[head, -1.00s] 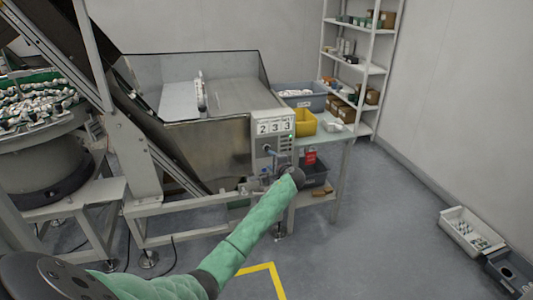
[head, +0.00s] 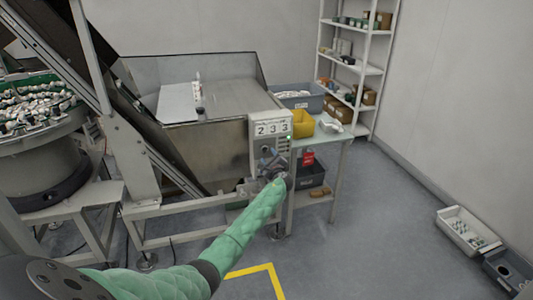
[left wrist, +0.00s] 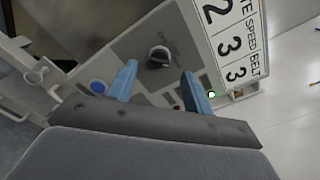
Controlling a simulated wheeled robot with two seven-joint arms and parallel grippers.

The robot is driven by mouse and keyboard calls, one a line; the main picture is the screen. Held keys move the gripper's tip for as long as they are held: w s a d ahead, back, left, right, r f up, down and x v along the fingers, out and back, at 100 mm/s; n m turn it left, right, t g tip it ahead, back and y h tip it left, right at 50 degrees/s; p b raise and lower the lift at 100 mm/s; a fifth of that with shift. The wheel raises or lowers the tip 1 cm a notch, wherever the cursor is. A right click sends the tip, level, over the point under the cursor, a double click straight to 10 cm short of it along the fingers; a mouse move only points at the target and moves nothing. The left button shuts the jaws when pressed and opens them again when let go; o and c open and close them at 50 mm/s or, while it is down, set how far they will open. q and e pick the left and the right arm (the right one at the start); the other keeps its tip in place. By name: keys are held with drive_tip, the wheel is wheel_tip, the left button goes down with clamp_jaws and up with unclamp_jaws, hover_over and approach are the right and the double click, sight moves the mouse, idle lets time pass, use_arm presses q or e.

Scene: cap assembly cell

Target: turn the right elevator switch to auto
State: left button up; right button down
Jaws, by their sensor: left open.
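The control box (head: 270,132) with the 2 3 3 display stands at the right end of the hopper machine. The knob's setting is unclear.
A table (head: 325,139) right of the box holds a yellow bin (head: 303,124) and a grey tub (head: 299,98). A dark bin (head: 312,174) sits below. A metal bracket (left wrist: 45,85) shows beside the panel. The floor to the right is clear up to the white crate (head: 468,232).

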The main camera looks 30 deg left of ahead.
sight(266, 151)
use_arm(q)
drive_tip(key=shift+x, duration=2)
use_arm(e)
drive_tip(key=shift+w+f, duration=0.15)
drive_tip(key=shift+f, duration=0.45)
drive_tip(key=shift+w+f, duration=0.15)
drive_tip(key=shift+f, duration=0.45)
use_arm(q)
drive_tip(key=c, duration=1)
